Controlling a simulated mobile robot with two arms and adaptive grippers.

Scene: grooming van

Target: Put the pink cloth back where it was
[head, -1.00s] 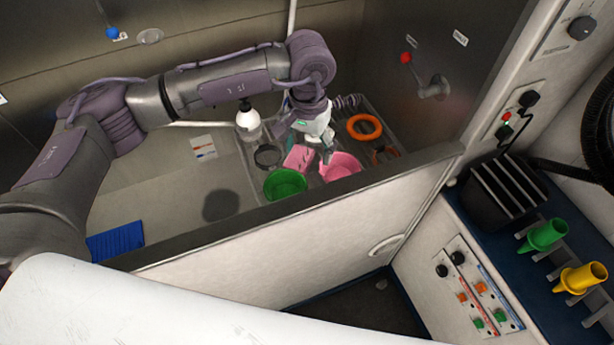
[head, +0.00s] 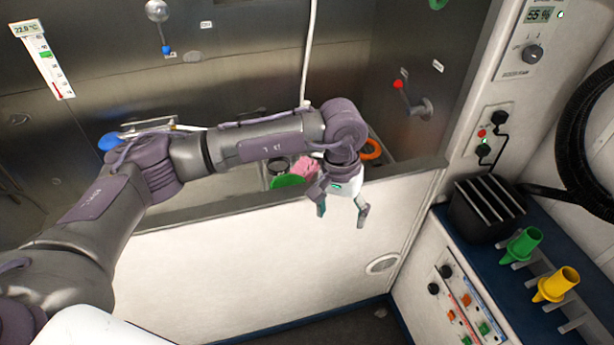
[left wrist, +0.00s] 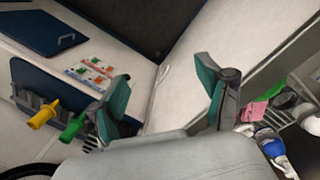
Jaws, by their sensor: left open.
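In the left wrist view the pink cloth (left wrist: 254,111) lies at the right, near the green bowl (left wrist: 273,90). My left gripper (head: 342,212) is open and empty, in front of the tub's front wall and apart from the cloth. Its two spread fingers also show in the left wrist view (left wrist: 165,92). My left forearm and gripper hide part of the tub. My right gripper is not in view.
The tub's front wall (head: 250,245) stands between the gripper and the tub floor. An orange ring (head: 371,149) lies at the tub's right.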

